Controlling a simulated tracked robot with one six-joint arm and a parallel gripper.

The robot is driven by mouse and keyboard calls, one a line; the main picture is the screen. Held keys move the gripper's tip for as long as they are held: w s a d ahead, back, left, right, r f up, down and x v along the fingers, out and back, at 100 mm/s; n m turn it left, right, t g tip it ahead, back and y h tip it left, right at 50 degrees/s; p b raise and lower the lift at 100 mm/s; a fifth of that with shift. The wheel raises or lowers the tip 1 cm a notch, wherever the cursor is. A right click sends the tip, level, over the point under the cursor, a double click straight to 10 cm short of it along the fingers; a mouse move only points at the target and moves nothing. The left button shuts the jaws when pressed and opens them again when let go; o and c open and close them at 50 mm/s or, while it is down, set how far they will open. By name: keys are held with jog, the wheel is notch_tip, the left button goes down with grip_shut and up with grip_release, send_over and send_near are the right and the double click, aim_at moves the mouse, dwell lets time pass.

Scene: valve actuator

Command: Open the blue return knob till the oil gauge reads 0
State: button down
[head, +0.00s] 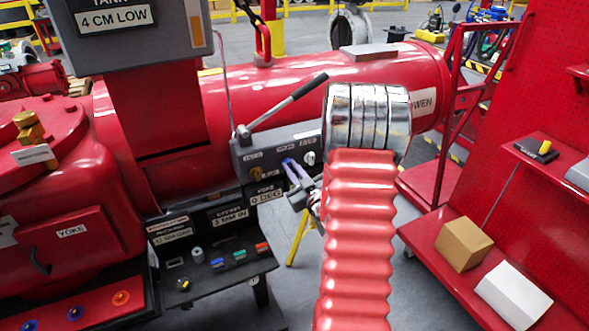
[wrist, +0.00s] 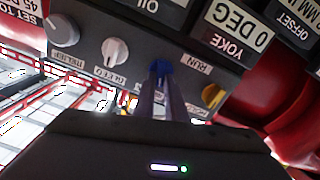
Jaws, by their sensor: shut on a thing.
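The blue return knob (wrist: 160,67) is on the dark panel in the wrist view, between a white knob and a brass one. My gripper (wrist: 161,76) is shut on it, with its two fingers closed along its sides. In the head view my gripper (head: 290,164) reaches the grey valve block (head: 248,156) from the right, and its fingers hide most of the knob. The oil gauge's reading is not legible in either view.
A white knob (wrist: 115,51) and a brass knob (wrist: 212,95) flank the blue one closely. A grey knob (wrist: 62,30) is further left. A black lever (head: 287,103) rises above the block. A small tool shelf (head: 219,262) stands below. Boxes (head: 463,243) lie on the red shelf at right.

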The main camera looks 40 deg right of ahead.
jog(key=shift+w+a+f+n, duration=0.1)
jog(key=shift+a+f+n, duration=0.1)
jog(key=shift+n, duration=2.1)
jog(key=shift+s+a+f+n, duration=0.1)
jog(key=shift+a+f+n, duration=0.05)
jog(key=shift+n, duration=2.15)
jog(key=shift+w+a+f+n, duration=0.1)
jog(key=shift+a+f+n, duration=0.1)
jog(key=shift+n, duration=2.1)
jog(key=c, duration=1.8)
grip_release()
jog(key=shift+d, duration=0.1)
